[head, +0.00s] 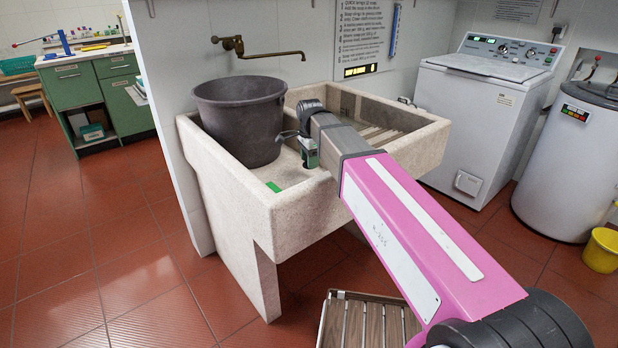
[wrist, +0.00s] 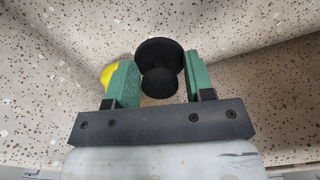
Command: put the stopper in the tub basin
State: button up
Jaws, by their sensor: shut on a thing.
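My gripper (head: 306,155) is at the sink, near where these two parts meet. In the wrist view, its green fingers (wrist: 158,84) are shut on the stopper (wrist: 159,56), a black disc with a round knob. Speckled stone surfaces lie behind it. The stopper cannot be made out in the head view. The drain hole is not visible in either view, and my arm covers part of the basin.
A large dark bucket (head: 240,118) stands on the sink's left part, left of my gripper. A brass tap (head: 255,48) sticks out from the wall above. A green patch (head: 273,187) lies near the front edge. A yellow thing (wrist: 107,75) is partly hidden behind the left finger.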

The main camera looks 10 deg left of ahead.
jog(key=shift+f, duration=3.05)
jog(key=shift+f, duration=0.1)
jog(key=o, duration=0.9)
notch_tip(320, 180, up, 12)
jog(key=shift+r, duration=0.15)
